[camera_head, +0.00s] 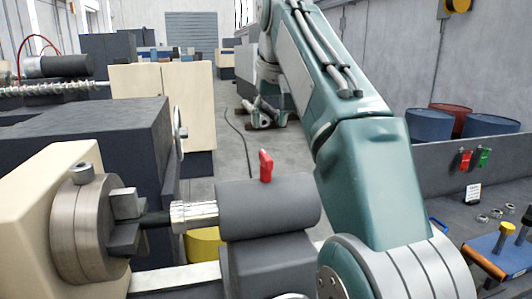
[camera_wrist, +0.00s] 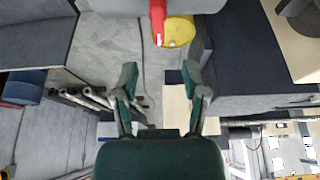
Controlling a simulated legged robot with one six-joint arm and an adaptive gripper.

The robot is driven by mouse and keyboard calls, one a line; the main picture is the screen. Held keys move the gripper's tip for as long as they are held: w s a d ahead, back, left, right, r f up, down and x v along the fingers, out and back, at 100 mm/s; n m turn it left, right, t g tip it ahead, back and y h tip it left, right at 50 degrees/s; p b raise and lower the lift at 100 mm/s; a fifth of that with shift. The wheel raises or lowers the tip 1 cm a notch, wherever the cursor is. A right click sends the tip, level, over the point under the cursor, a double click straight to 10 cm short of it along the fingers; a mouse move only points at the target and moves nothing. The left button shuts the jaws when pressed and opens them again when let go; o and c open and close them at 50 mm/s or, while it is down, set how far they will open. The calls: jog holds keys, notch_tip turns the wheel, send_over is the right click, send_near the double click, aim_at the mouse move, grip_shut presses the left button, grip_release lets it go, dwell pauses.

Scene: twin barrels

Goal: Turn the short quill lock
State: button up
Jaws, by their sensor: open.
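The quill lock (camera_head: 265,165) is a short red lever standing upright on top of the dark grey tailstock barrel (camera_head: 262,207) in the head view. In the wrist view, the red lever (camera_wrist: 157,20) hangs from the top edge, beside the grey barrel (camera_wrist: 150,4). My gripper (camera_wrist: 160,84) is open and empty, with its two green-and-grey fingers apart. The lever lies beyond the fingertips and between their lines, apart from both. In the head view my teal arm comes down right of the barrel, and my fingers are not visible there.
Left of the barrel is a lathe chuck (camera_head: 85,228) with a dark headstock behind it. A yellow bucket (camera_head: 203,245) stands below. Blue and red drums (camera_head: 428,124) and a bench with tools (camera_head: 500,250) are at right. Open floor (camera_head: 235,130) lies behind the barrel.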

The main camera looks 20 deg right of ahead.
aim_at(266, 155)
jog(key=x, duration=0.9)
jog(key=shift+w+f, duration=0.1)
jog(key=shift+f, duration=0.1)
jog(key=shift+d, duration=0.1)
grip_shut()
